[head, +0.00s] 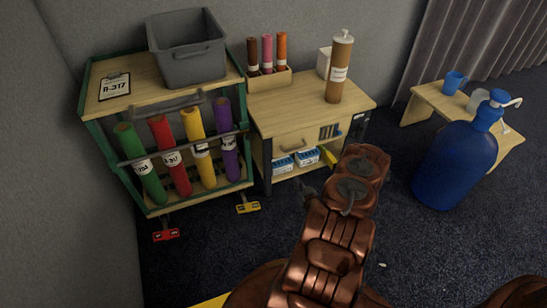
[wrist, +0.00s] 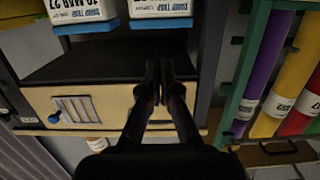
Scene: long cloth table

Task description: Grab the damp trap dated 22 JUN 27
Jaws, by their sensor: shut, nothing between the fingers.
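Two damp traps, white tubs with blue tops, stand on the low shelf of the wooden desk, one (head: 283,166) left and one (head: 307,157) right in the head view. The wrist view is upside down and shows them at its top edge, one at left (wrist: 80,11) and one at right (wrist: 160,9). Their labels are partly cut off; both dates seem to end in 27, but I cannot read them surely. My gripper (wrist: 162,75) is shut and empty, in front of the shelf opening and apart from both tubs.
The desk's drawer front (wrist: 100,105) is above the shelf. A green-framed cart (head: 88,135) with coloured rolls stands left of the desk. A blue pump bottle (head: 455,165) stands at right. Dark carpet lies open in front.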

